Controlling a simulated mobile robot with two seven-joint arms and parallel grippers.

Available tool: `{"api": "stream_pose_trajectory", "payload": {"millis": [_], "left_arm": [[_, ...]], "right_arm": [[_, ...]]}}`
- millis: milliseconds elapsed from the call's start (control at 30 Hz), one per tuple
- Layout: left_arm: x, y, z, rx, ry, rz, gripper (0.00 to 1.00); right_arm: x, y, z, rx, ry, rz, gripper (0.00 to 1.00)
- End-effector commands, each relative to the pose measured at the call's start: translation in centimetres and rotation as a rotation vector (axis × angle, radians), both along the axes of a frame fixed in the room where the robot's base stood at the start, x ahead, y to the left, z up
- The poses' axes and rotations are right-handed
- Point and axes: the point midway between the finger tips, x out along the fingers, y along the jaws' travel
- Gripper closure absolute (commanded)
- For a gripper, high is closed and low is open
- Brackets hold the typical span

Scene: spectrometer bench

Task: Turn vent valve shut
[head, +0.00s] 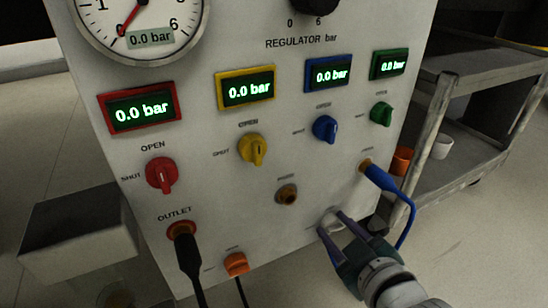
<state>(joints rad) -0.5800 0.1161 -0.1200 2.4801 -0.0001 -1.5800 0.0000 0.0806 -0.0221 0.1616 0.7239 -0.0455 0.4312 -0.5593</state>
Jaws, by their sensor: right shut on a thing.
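The grey panel (215,205) carries several valve knobs. My right gripper (331,222) reaches up from the lower right and is shut on a pale knob (334,219) low on the panel's right side. The fingers cover part of this knob, and its label cannot be read, so I cannot confirm that it is the vent valve or tell its exact angle. My left gripper is not in view.
Red (161,176), yellow (253,150), blue (325,129) and green (381,113) knobs sit under displays; the readable ones show 0.0 bar. A blue hose (408,205) hangs close to my right gripper. A black hose (190,262) hangs from the outlet. A cart (446,115) stands right.

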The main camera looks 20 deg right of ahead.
Motion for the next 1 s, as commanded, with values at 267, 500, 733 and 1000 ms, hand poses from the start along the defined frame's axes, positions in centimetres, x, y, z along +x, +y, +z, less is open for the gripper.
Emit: {"api": "stream_pose_trajectory", "payload": {"millis": [267, 500, 733, 1000], "left_arm": [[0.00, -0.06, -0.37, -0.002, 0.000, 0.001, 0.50], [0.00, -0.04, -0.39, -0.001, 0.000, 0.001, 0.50], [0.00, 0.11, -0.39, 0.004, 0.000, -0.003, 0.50], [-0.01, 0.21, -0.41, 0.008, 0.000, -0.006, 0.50]], "right_arm": [[0.12, 0.12, 0.09, -0.084, -0.012, 0.001, 1.00], [0.14, 0.13, 0.14, -0.101, -0.014, 0.002, 1.00], [0.15, 0.13, 0.16, -0.101, -0.014, 0.003, 1.00], [0.09, 0.12, 0.07, -0.100, -0.011, 0.002, 0.31]]}}
